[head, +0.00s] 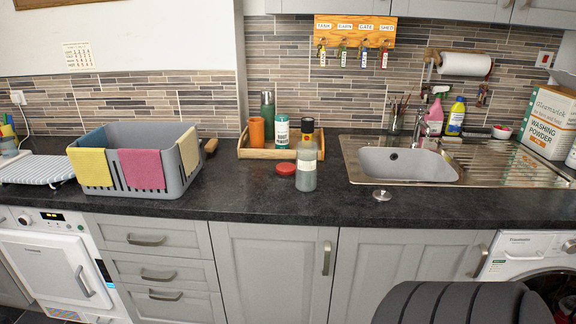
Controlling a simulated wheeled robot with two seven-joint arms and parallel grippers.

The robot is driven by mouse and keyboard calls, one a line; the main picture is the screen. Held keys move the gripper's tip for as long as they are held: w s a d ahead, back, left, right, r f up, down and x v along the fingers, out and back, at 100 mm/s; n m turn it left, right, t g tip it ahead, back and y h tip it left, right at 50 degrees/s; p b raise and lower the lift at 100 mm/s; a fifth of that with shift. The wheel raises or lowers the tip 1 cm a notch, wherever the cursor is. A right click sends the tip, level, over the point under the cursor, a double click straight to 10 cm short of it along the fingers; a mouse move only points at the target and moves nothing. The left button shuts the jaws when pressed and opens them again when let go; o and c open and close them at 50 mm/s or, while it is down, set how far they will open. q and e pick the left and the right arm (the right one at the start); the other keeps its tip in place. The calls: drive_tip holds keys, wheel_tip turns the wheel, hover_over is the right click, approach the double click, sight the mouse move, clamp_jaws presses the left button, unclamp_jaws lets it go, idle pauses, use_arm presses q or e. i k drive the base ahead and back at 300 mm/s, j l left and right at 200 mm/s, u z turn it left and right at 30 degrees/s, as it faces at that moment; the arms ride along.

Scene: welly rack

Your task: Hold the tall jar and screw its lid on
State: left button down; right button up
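The tall jar (306,167) stands upright on the dark worktop, just in front of the wooden tray. It is grey and see-through with a pale label. Its top is hard to make out against the yellow and dark bottle behind it. A round red lid (285,169) lies on the worktop just left of the jar, close to it. A small metal disc (382,195) with a knob lies near the front edge, right of the jar. Neither of my grippers is in view.
The wooden tray (262,153) behind holds an orange cup, a green flask and bottles. A grey basket (127,136) with cloths stands left. The sink (408,165) is right. The worktop (240,190) is clear between basket and lid and along the front.

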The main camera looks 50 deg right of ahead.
sight(307, 153)
drive_tip(key=z, duration=1.7)
